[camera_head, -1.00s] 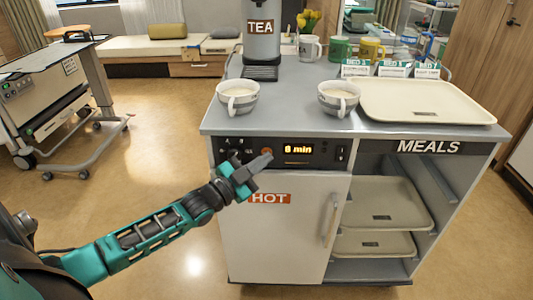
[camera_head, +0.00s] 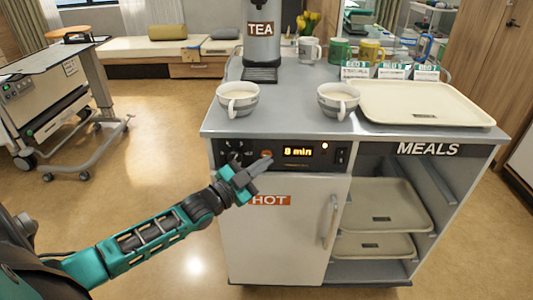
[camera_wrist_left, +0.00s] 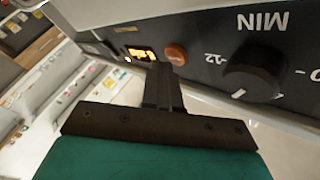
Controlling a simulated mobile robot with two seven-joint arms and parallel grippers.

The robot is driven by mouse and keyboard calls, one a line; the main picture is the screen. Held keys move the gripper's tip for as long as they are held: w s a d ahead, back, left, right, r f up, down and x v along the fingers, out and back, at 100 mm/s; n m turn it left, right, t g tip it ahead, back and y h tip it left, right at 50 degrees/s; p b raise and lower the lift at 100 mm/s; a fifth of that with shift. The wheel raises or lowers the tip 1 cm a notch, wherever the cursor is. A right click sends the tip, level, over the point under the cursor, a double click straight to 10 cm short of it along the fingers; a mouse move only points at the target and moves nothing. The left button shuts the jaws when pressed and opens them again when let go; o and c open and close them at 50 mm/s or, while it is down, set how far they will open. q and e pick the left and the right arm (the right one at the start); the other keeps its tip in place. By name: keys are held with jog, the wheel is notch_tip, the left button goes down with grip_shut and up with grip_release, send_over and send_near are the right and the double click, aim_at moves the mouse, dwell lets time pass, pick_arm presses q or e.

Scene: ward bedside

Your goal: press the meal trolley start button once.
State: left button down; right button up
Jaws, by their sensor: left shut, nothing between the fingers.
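The meal trolley (camera_head: 290,230) stands ahead with a dark control panel on its front. On the panel are an orange round button (camera_head: 267,154), an amber display (camera_head: 298,151) reading 8 min, and a small lit white lamp (camera_head: 325,146). My left gripper (camera_head: 262,165) is shut and empty, its tips just below and in front of the button. In the left wrist view the orange button (camera_wrist_left: 176,54) shows whole just beyond the shut fingers (camera_wrist_left: 162,80); a small gap seems to lie between them. My right gripper is out of view.
A black MIN knob (camera_wrist_left: 254,72) sits beside the button, and a rocker switch (camera_head: 341,156) is right of the display. Two cups (camera_head: 237,110) (camera_head: 338,112), a tea urn (camera_head: 261,45) and a cream tray (camera_head: 425,110) stand on top. The HOT door (camera_head: 270,240) is closed.

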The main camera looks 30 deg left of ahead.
pick_arm(q)
jog(key=shift+s+d, duration=0.2)
jog(key=shift+s, duration=0.15)
jog(key=s+d+p, duration=0.1)
jog(key=s+p, duration=0.1)
jog(key=s, duration=0.1)
jog(key=s+d+p, duration=0.1)
jog(key=shift+s+d+p, duration=0.15)
jog(key=shift+d+p, duration=0.15)
jog(key=shift+p, duration=0.05)
jog(key=shift+d, duration=0.1)
dwell(0.7)
